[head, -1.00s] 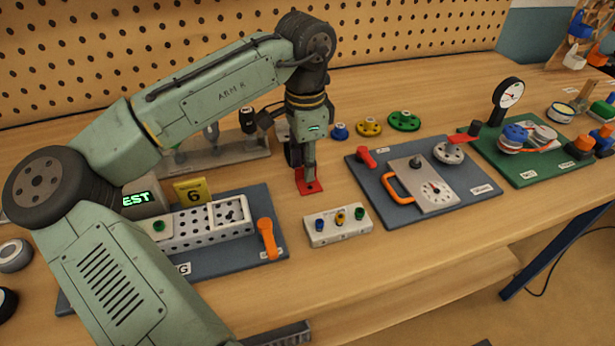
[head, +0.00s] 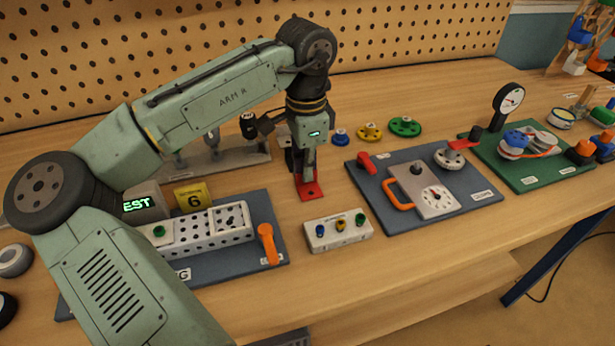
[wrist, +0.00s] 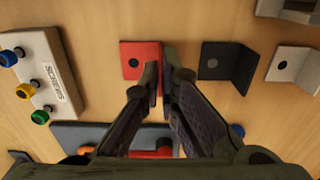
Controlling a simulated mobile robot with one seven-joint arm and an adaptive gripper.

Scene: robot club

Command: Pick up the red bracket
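The red bracket (head: 309,193) is an L-shaped piece with a hole in its flat foot. Its foot appears to lie on the wooden bench, below my gripper (head: 308,178). The wrist view shows the red bracket (wrist: 137,58) from above, with its upright flange between the two fingertips. My gripper (wrist: 163,68) points down, and its fingers converge closely on that flange, so it looks shut on it. The fingers hide part of the flange.
A black bracket (wrist: 224,64) stands just right of the red one in the wrist view, with a pale bracket (wrist: 290,66) beyond it. Bare bench lies in front.

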